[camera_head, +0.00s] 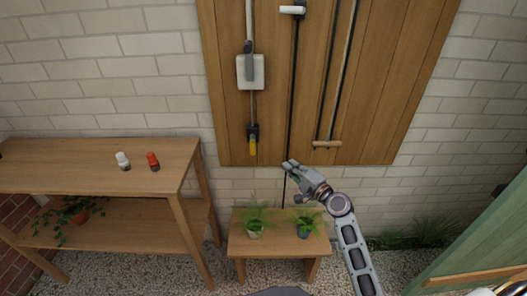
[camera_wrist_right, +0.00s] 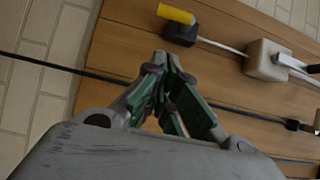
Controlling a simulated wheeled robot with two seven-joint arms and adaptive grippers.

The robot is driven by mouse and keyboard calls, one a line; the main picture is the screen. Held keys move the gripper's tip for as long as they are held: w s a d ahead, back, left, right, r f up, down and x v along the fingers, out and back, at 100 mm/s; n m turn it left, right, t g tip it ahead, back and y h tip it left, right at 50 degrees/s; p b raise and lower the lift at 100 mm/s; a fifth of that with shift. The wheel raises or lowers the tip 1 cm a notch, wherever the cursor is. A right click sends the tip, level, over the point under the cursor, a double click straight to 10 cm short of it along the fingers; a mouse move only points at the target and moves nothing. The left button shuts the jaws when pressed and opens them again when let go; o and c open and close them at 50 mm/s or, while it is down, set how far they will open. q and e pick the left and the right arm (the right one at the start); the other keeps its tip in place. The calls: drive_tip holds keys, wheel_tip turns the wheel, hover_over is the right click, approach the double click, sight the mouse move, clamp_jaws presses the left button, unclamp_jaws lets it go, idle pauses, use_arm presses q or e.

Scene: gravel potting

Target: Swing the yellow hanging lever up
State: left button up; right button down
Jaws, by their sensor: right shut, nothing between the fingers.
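The yellow lever (camera_head: 253,147) hangs down from a small black mount (camera_head: 252,132) near the lower left of the wooden wall panel. It also shows in the right wrist view, where the yellow lever (camera_wrist_right: 176,14) sits at the top beside its black mount (camera_wrist_right: 181,34). My right gripper (camera_head: 289,168) is shut and empty, to the right of the lever and a little lower in the head view. In the right wrist view its green-padded fingers (camera_wrist_right: 163,62) are together, apart from the lever. My left gripper is not in view.
A grey box with a handle (camera_head: 250,72) is above the lever on the panel (camera_head: 290,110). A black cable (camera_head: 291,100) runs down near my right gripper. A low bench (camera_head: 279,244) with two potted plants stands below. A wooden shelf (camera_head: 70,160) stands left.

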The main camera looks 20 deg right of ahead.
sight(253, 145)
drive_tip(key=shift+r, duration=0.15)
drive_tip(key=shift+w, duration=0.1)
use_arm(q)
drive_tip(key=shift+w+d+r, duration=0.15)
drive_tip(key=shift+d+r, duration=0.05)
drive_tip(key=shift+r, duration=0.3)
use_arm(e)
drive_tip(key=s+a+x, duration=0.1)
drive_tip(key=a+x, duration=0.1)
drive_tip(key=x, duration=1)
drive_tip(key=shift+w+a, duration=0.35)
drive_tip(key=shift+a, duration=0.1)
idle(0.4)
